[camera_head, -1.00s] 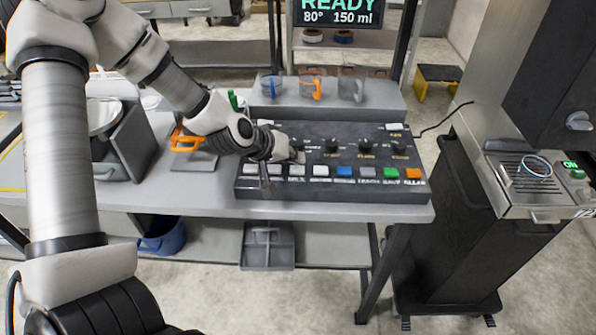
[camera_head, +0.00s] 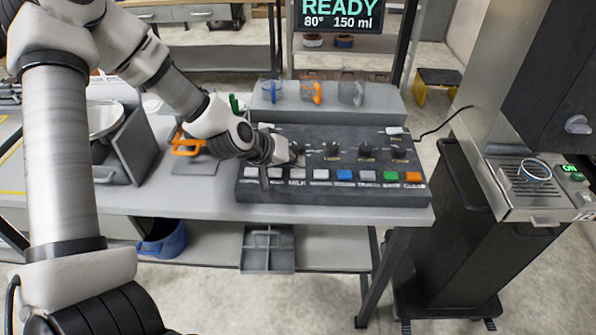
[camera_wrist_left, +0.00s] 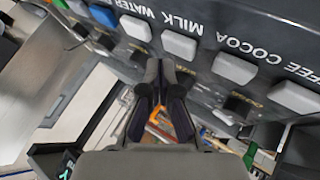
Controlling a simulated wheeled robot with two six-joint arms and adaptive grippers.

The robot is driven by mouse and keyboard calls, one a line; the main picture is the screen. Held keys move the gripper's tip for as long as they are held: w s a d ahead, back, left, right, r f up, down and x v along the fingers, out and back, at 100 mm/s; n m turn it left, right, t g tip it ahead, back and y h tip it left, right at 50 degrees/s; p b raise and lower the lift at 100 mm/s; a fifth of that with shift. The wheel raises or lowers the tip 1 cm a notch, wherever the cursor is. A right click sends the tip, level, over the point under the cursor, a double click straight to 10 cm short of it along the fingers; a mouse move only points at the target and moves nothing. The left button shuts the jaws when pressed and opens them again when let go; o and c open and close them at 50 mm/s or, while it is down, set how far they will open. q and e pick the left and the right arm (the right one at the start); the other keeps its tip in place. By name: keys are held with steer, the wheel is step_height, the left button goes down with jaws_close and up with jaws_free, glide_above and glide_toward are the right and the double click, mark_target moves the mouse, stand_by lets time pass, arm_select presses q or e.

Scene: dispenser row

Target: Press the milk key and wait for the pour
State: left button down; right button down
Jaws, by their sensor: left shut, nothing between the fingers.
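The milk key (camera_head: 297,173) is a pale key in the row on the dark control panel (camera_head: 330,200), with cocoa to its left and water to its right. In the left wrist view the milk key (camera_wrist_left: 179,44) lies just beyond the fingertips of my left gripper (camera_wrist_left: 168,68). The left gripper (camera_head: 284,157) is shut and empty, over the left part of the panel. Whether it touches the key cannot be told. The screen (camera_head: 340,14) reads READY, 80°, 150 ml. My right gripper is out of view.
Several knobs, one of them a grey-black knob (camera_head: 332,150), stand behind the keys. A steel machine (camera_head: 535,195) stands at the right. A blue bucket (camera_head: 164,240) is under the bench.

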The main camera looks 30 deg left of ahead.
mark_target(296, 173)
arm_select(q)
steer(key=shift+f+b, duration=0.3)
steer(key=shift+f, duration=0.1)
steer(key=shift+f+b, duration=0.45)
stand_by(0.6)
stand_by(0.4)
steer(key=shift+r+p, duration=0.9)
step_height(296, 173, up, 5)
steer(key=p, duration=0.5)
steer(key=shift+r, duration=0.1)
